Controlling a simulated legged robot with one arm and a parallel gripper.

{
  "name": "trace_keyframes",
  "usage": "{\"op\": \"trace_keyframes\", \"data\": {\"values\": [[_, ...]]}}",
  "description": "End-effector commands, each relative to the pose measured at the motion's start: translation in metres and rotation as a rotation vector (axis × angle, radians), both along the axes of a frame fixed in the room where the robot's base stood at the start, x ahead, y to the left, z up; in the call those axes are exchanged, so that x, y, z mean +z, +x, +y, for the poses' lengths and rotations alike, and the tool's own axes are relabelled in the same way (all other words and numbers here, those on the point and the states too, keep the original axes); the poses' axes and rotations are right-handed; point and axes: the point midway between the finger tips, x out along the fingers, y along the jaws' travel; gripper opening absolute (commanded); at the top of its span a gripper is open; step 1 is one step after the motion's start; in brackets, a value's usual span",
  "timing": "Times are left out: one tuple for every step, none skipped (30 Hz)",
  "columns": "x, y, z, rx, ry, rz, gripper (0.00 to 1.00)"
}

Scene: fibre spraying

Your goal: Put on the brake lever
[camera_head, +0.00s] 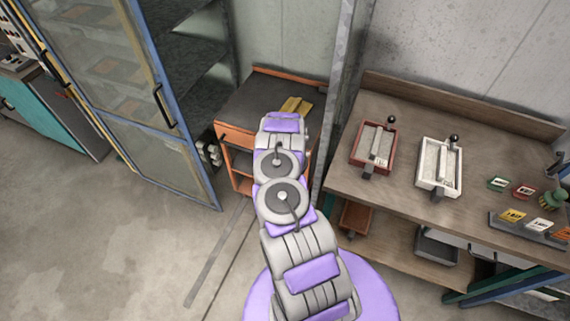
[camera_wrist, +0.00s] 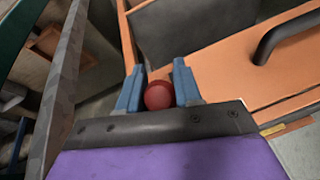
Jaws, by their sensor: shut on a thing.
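In the wrist view, my gripper (camera_wrist: 158,90) has two blue fingers, one on each side of a red ball-shaped knob (camera_wrist: 158,96), and is shut on it. The knob seems to be the end of the brake lever; the rest of the lever is hidden behind the gripper. Beyond it is an orange cart (camera_wrist: 225,60) with a black handle (camera_wrist: 285,30). In the head view, my arm reaches to the orange cart (camera_head: 236,145), and hides my gripper and the knob there.
A grey post (camera_head: 333,110) stands just right of the cart. A wooden bench (camera_head: 400,197) at the right carries a red tray (camera_head: 357,150) and a white tray (camera_head: 424,178). A blue-framed glass door (camera_head: 190,165) stands at left. The floor at lower left is clear.

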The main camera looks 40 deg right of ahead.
Motion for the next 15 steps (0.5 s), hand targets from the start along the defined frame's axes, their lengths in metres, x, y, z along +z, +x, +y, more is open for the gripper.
{"op": "trace_keyframes", "data": {"values": [[0.0061,0.0027,-0.0035,0.001,-0.001,-0.003,0.00],[0.0061,0.0019,-0.0037,0.001,0.006,-0.001,0.00],[0.0061,0.0010,-0.0039,0.001,0.014,0.002,0.00],[0.0061,0.0005,-0.0042,0.000,0.018,0.004,0.00],[0.0061,0.0001,-0.0045,0.001,0.022,0.005,0.00],[0.0060,-0.0003,-0.0048,0.000,0.025,0.007,0.00],[0.0059,-0.0006,-0.0049,0.000,0.026,0.008,0.00],[0.0058,-0.0009,-0.0050,0.000,0.027,0.008,0.00],[0.0057,-0.0009,-0.0052,0.000,0.030,0.008,0.00],[0.0057,-0.0009,-0.0052,0.000,0.029,0.009,0.00],[0.0056,-0.0010,-0.0052,0.000,0.030,0.009,0.00],[0.0055,-0.0009,-0.0051,0.000,0.030,0.009,0.00],[0.0055,-0.0009,-0.0051,0.000,0.030,0.009,0.00],[0.0055,-0.0007,-0.0051,0.000,0.031,0.008,0.00],[0.0056,-0.0006,-0.0052,0.000,0.030,0.008,0.00]]}}
